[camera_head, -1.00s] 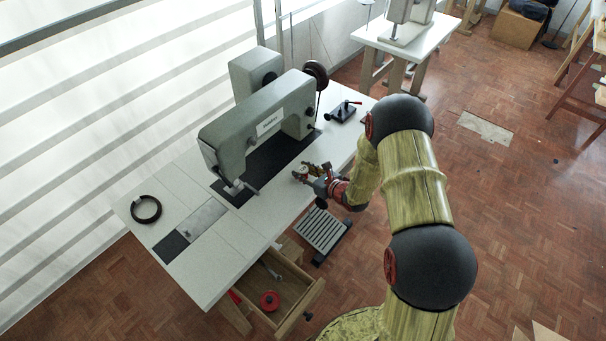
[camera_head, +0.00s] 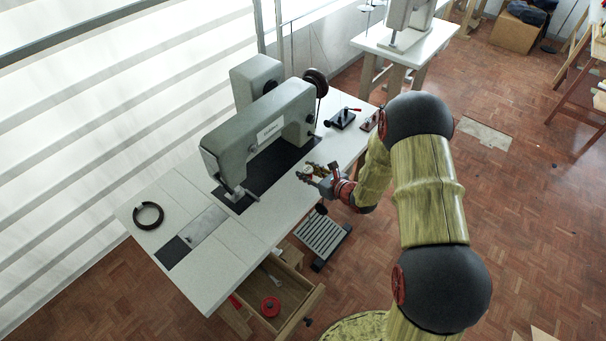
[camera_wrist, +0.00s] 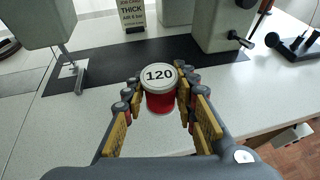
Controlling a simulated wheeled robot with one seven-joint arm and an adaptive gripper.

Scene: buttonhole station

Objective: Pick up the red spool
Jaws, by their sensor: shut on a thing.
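The red spool (camera_wrist: 160,100) has a pale top marked "120" and is upright in the wrist view. My gripper (camera_wrist: 158,88) is shut on it, with a finger on each side. In the head view my gripper (camera_head: 309,173) is over the front part of the white sewing table (camera_head: 215,270), and the spool is too small there to make out clearly. I cannot tell whether the spool's base touches the tabletop.
The grey sewing machine (camera_head: 250,128) stands just behind my gripper. A job card reading "THICK" (camera_wrist: 132,14) shows on it. A small black device with a red handle (camera_head: 341,119) is to the right. An open drawer (camera_head: 299,312) holds a round red item (camera_head: 270,306). A dark ring (camera_head: 148,215) lies left.

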